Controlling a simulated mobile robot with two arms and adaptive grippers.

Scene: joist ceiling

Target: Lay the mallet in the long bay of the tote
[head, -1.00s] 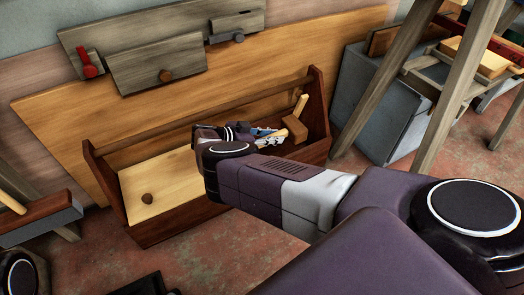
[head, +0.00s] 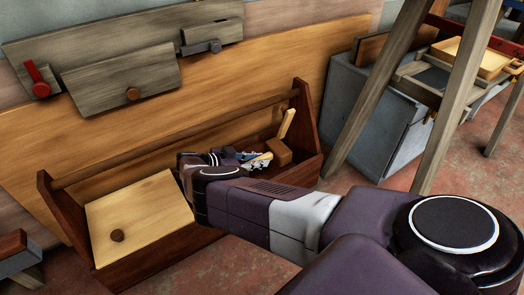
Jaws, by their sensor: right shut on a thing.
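The mallet has a brown wooden block head (head: 279,152) and a pale handle (head: 287,122) that points up and slightly right. It is inside the outline of the right end of the reddish-brown wooden tote (head: 302,130). My right gripper (head: 260,161) is shut on the mallet, its fingers at the left side of the head; my wrist hides part of the grip. Whether the mallet touches the tote floor cannot be seen. A pale lid with a round knob (head: 140,215) covers the tote's left part. My left gripper is not in view.
A long handle bar (head: 170,143) spans the tote's top. Grey boards (head: 120,75) with a red clamp (head: 37,78) are behind it. A grey cabinet (head: 385,125) and slanted wooden legs (head: 375,90) stand right. Open floor (head: 220,270) lies in front.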

